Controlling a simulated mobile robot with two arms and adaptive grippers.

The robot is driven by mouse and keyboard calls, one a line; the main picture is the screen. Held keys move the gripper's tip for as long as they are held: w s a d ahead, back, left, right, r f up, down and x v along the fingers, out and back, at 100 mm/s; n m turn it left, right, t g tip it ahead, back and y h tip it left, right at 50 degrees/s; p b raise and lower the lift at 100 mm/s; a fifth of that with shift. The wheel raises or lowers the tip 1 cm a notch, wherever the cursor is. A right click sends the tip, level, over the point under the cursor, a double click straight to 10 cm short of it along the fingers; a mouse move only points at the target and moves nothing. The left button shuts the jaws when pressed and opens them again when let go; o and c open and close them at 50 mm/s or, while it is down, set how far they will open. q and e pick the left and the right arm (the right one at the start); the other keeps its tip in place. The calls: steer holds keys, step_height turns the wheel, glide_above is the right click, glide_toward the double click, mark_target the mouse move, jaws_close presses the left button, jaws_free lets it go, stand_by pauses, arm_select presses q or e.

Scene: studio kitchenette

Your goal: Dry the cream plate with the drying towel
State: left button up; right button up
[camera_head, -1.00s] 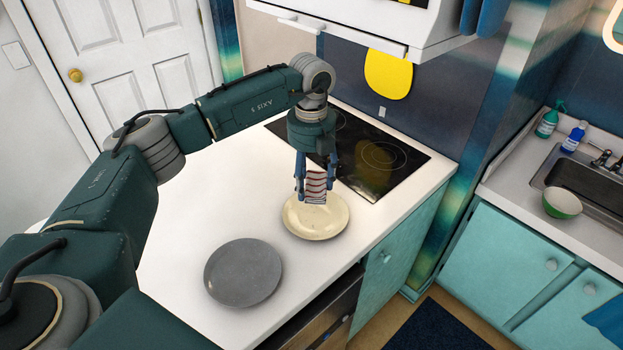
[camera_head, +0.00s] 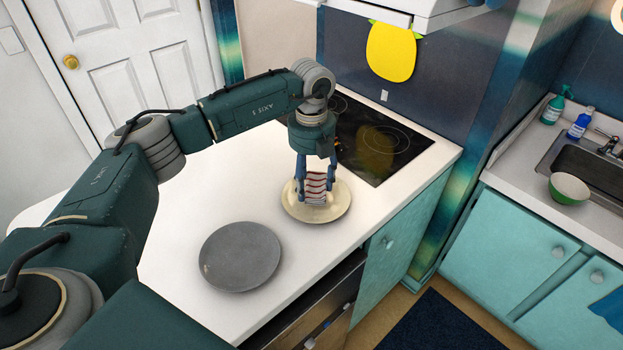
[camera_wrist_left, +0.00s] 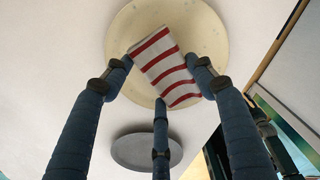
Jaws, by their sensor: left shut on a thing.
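The cream plate (camera_head: 341,204) lies flat on the white counter, in front of the cooktop. My left gripper (camera_head: 316,193) points down over it and is shut on the drying towel (camera_head: 315,182), a small folded cloth with red and white stripes. The towel's lower end is at the plate's face; I cannot tell whether it touches. In the left wrist view the towel (camera_wrist_left: 165,66) sits between the fingers, with the cream plate (camera_wrist_left: 212,38) behind it. My right gripper is not in view.
A grey plate (camera_head: 240,256) lies on the counter nearer to me, apart from the cream plate. The black cooktop (camera_head: 385,145) is behind. The counter's front edge runs close by on the right. A bowl (camera_head: 569,188) stands by the sink (camera_head: 590,160).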

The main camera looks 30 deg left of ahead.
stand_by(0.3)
arm_select(q)
steer(key=shift+f+b, duration=0.9)
steer(key=shift+f, duration=0.6)
stand_by(0.5)
